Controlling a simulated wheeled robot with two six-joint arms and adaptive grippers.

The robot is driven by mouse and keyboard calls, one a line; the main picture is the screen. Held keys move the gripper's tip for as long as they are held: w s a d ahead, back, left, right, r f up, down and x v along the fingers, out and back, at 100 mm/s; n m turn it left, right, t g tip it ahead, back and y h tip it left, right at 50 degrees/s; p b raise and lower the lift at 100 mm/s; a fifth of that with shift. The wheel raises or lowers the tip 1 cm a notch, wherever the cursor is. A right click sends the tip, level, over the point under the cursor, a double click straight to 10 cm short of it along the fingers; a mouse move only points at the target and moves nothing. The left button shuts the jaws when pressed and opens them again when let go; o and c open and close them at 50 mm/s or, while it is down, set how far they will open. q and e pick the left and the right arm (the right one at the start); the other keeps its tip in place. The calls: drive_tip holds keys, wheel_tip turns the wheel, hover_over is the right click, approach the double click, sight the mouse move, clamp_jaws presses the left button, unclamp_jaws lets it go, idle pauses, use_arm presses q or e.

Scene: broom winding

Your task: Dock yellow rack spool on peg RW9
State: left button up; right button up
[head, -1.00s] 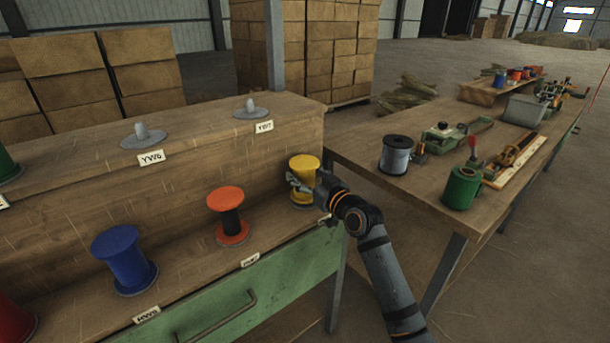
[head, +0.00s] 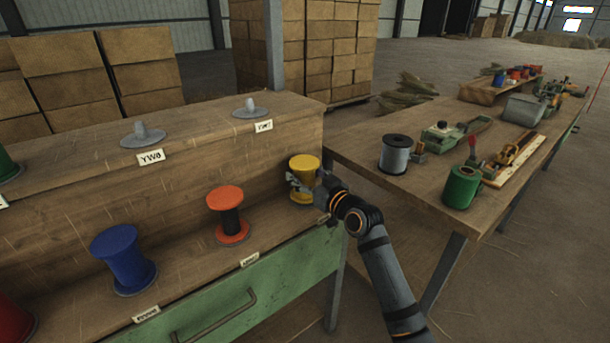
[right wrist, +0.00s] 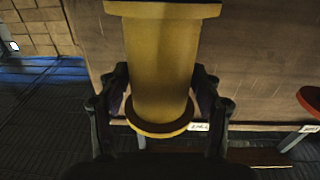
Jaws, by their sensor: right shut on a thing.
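The yellow spool (head: 304,163) stands roughly upright at the right end of the lower shelf, beside the orange and black spool. My right gripper (head: 303,186) is shut around its waist from the right front. In the right wrist view the yellow spool (right wrist: 160,70) fills the middle, with a finger of the right gripper (right wrist: 160,105) on each side. The spool's foot is partly hidden by the gripper, so I cannot tell if it sits on a peg. No label reading RW9 is legible. My left gripper is not in view.
An orange and black spool (head: 230,215) and a blue spool (head: 124,258) stand on the lower shelf. Bare pegs YW6 (head: 143,136) and YW7 (head: 250,108) are on the upper shelf. A workbench (head: 390,152) with tools and spools stands close on the right.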

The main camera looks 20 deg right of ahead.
drive_tip(key=shift+f+b, duration=0.35)
drive_tip(key=shift+f, duration=0.1)
drive_tip(key=o, duration=0.9)
